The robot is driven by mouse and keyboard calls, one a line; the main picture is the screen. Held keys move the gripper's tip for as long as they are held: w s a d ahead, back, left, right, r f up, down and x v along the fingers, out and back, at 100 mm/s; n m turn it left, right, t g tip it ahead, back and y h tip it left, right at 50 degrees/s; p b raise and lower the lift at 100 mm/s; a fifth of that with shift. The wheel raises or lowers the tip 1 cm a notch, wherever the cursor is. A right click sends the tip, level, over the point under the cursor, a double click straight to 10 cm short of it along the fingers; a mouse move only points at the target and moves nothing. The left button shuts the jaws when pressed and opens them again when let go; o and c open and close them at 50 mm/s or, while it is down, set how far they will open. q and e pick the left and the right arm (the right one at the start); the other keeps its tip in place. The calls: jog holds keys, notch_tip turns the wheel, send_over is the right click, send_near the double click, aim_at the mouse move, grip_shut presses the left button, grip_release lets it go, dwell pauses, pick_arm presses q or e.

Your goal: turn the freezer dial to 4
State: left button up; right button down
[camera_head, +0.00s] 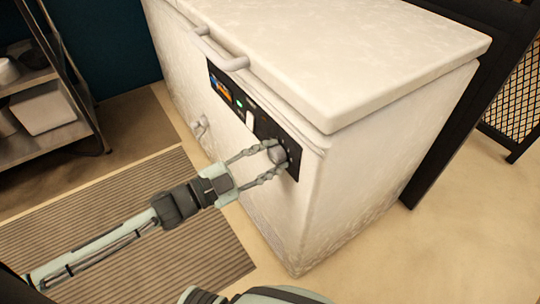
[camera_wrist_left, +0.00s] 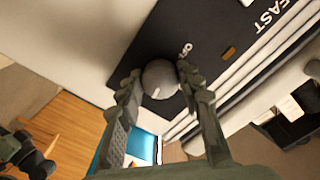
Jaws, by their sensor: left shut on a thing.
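The white chest freezer (camera_head: 270,190) stands in the middle of the head view with its lid closed. A black control panel (camera_head: 247,108) is set in its front face. The round grey dial (camera_head: 277,154) is at the panel's right end. It also shows in the left wrist view (camera_wrist_left: 160,79), with a small white mark near its lower edge. My left gripper (camera_head: 272,161) is shut on the dial, with one finger on each side of it. The numbers around the dial are too small or hidden to read.
A lid handle (camera_head: 222,55) sticks out above the panel. A metal shelf rack (camera_head: 50,85) stands at the left. A striped mat (camera_head: 120,225) lies on the floor before the freezer. A dark frame with mesh (camera_head: 515,90) is at the right.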

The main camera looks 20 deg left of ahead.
pick_arm(q)
jog(key=o, duration=1.1)
jog(key=shift+o, duration=0.2)
jog(key=v, duration=1.2)
jog(key=w+a+f+n+g+y, duration=0.1)
jog(key=a+f+n+g+y, duration=0.1)
jog(key=a+f+n+y, duration=0.6)
jog(key=w+a+f+n+g+y, duration=0.1)
jog(key=a+f+n+y, duration=0.15)
jog(key=f, duration=0.85)
jog(key=s+d+f+n+g+y, duration=0.1)
jog(key=s+d+f+n+g, duration=0.1)
jog(key=s+f+g, duration=0.2)
jog(key=s+d+f+n+g, duration=0.1)
jog(key=s+d+f+g, duration=0.2)
jog(key=s+f, duration=0.3)
jog(key=shift+s+d+f+n+g+y, duration=0.3)
jog(key=shift+f+g, duration=0.3)
jog(key=shift+f, duration=0.25)
